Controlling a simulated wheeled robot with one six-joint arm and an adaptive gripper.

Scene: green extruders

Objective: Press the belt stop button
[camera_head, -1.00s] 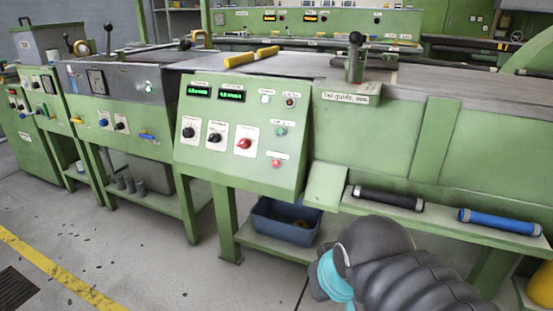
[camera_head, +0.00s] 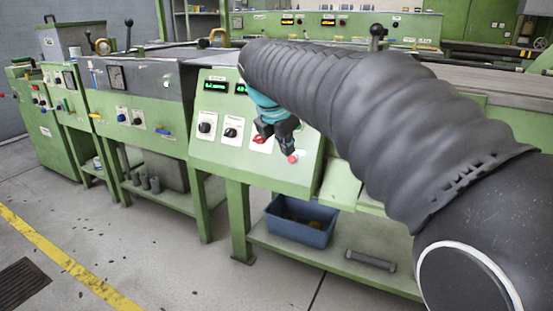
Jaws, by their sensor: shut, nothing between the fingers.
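The green control panel (camera_head: 235,160) stands in the middle of the view, with lit green displays and black knobs. A small round red button (camera_head: 292,159) shows low on the panel's right side. My gripper (camera_head: 287,151), dark with a teal band behind it, is shut and points down at the panel. Its tips overlap the button's upper edge in the picture; I cannot tell whether they touch it.
A blue bin (camera_head: 300,224) sits on the lower shelf (camera_head: 345,245) under the machine. A grey roller (camera_head: 370,260) lies right of it. My arm covers much of the machine's right side. Floor is open at the front left.

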